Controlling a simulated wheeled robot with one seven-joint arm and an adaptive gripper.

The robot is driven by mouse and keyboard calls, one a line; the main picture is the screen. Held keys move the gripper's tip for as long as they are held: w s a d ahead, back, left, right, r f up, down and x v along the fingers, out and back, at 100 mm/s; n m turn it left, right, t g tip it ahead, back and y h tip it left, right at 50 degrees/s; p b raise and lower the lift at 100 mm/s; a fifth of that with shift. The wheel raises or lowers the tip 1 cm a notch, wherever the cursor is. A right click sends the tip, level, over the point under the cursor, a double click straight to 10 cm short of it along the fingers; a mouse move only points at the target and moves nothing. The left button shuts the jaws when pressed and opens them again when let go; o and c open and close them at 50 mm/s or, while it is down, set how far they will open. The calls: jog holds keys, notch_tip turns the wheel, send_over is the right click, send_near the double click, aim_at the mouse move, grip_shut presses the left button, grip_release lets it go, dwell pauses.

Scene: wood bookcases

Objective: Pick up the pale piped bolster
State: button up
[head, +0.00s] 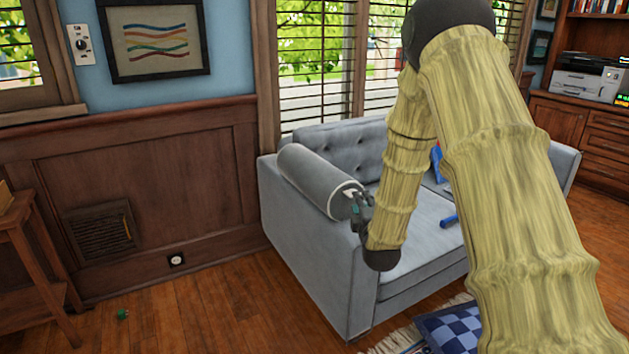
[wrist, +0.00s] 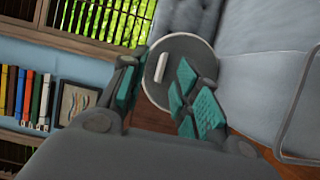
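The bolster (head: 312,178) is a pale grey cylinder with white piping round its end. It lies along the left arm of the grey sofa in the head view. Its round end (wrist: 160,68) faces the wrist camera, with a small white strip on it. My gripper (head: 357,205) is at the bolster's near end. In the wrist view my gripper (wrist: 153,90) has its teal-padded fingers apart, with the end face showing between and beyond them. The right finger covers part of that face. I cannot tell whether either finger touches the bolster.
The grey sofa (head: 318,262) stands below the windows. A blue object (head: 449,220) lies on its seat, partly behind my arm. A blue checked item (head: 450,329) lies on the floor in front. A wooden stand (head: 22,240) is at far left. The floor left of the sofa is mostly clear.

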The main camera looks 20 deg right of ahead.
jog(key=shift+f+b+x, duration=0.1)
jog(key=shift+b+x, duration=0.2)
jog(key=shift+x, duration=1.2)
jog(key=shift+f+b+x, duration=0.15)
jog(key=shift+b+x, duration=0.15)
jog(key=shift+x, duration=1.2)
grip_shut()
